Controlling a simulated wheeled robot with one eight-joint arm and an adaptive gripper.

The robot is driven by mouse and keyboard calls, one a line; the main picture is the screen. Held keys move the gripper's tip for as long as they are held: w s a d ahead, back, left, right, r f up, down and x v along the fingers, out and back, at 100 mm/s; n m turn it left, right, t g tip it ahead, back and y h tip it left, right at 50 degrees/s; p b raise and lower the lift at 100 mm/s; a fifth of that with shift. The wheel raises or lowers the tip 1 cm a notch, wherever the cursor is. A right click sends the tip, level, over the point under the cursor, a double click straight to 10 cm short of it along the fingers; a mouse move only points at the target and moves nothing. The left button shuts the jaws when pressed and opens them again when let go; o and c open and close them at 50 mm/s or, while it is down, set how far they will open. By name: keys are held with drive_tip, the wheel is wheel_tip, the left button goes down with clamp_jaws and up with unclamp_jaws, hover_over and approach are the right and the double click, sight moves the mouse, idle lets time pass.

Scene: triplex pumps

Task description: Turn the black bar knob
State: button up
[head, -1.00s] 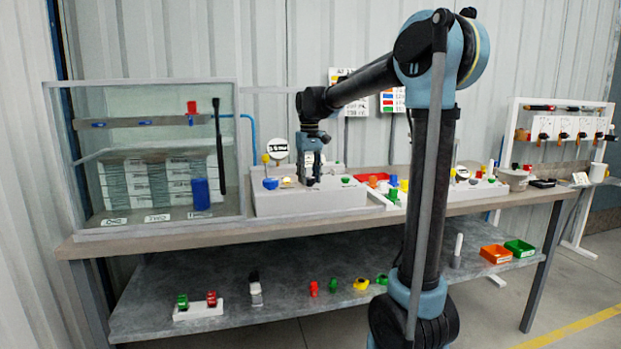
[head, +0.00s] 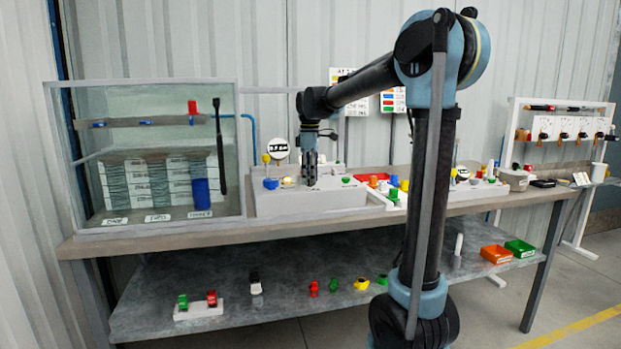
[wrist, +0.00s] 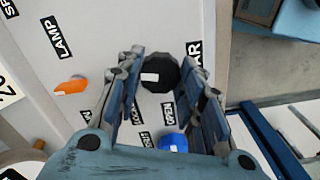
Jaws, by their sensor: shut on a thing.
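The black bar knob (wrist: 160,72) shows in the wrist view as a dark, many-sided knob with a small white mark on its left part. It sits on a pale panel (wrist: 110,30) beside a partly hidden label ending in "AR". My gripper (wrist: 164,74) is over the panel with one finger on each side of the knob, shut on it. In the head view my gripper (head: 311,181) points straight down at the grey console (head: 285,205) on the bench. The knob itself is hidden there behind the fingers.
An orange knob (wrist: 70,87) by the "LAMP" label lies left of my fingers. A blue knob (wrist: 172,142) by the "OPEN" label is close below, between the fingers.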

drive_tip(key=shift+w+n, duration=0.15)
drive_tip(key=shift+n, duration=1.85)
drive_tip(key=o, duration=1.1)
drive_tip(key=shift+r, duration=0.1)
drive_tip(key=shift+r, duration=0.35)
wheel_tip(320, 180, up, 11)
drive_tip(key=shift+d, duration=0.1)
